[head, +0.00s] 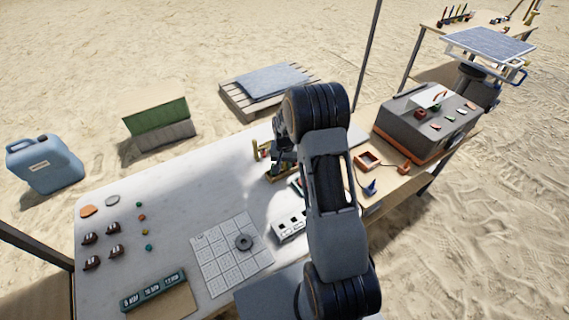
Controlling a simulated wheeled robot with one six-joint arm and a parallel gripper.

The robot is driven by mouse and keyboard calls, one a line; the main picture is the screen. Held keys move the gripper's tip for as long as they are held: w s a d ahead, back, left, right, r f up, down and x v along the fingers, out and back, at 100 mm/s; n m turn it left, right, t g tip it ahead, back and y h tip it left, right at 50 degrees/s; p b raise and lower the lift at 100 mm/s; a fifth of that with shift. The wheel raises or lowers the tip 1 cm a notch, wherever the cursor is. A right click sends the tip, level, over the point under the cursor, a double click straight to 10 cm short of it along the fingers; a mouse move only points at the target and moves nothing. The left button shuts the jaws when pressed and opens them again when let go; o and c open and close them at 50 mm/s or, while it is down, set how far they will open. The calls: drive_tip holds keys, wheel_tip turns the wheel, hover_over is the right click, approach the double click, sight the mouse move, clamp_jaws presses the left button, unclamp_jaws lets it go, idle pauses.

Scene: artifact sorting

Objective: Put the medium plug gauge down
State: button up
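My arm reaches over the middle of the table, and my gripper (282,153) is low over its far side. It is small and partly hidden by my own wrist, so I cannot tell whether its fingers are open or shut. Beside and below it are small yellowish parts (264,150) and a yellow-brown holder (279,174). I cannot pick out the medium plug gauge for certain; it may be among these parts or hidden by my arm.
A white block with dark openings (290,225) stands near my arm. A dark green labelled box (153,290) lies at the near edge. An orange tray (368,161) is right.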

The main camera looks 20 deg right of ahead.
drive_tip(key=shift+r, duration=0.1)
wheel_tip(320, 180, up, 18)
drive_tip(key=s+a+r+p, duration=0.1)
drive_tip(key=s+a+p, duration=0.1)
drive_tip(key=p, duration=0.6)
drive_tip(key=s+a+r+n+t, duration=0.1)
drive_tip(key=s+a+r+n, duration=0.1)
drive_tip(key=s+r, duration=0.2)
drive_tip(key=s+a+r+n+t, duration=0.2)
drive_tip(key=s+a+r, duration=0.1)
drive_tip(key=s, duration=0.6)
drive_tip(key=s+a+r+n+t, duration=0.1)
drive_tip(key=s+a+r, duration=0.2)
drive_tip(key=s+r, duration=0.2)
drive_tip(key=shift+s+a+r+n, duration=0.25)
drive_tip(key=shift+s+r+n, duration=0.15)
drive_tip(key=shift+s, duration=0.6)
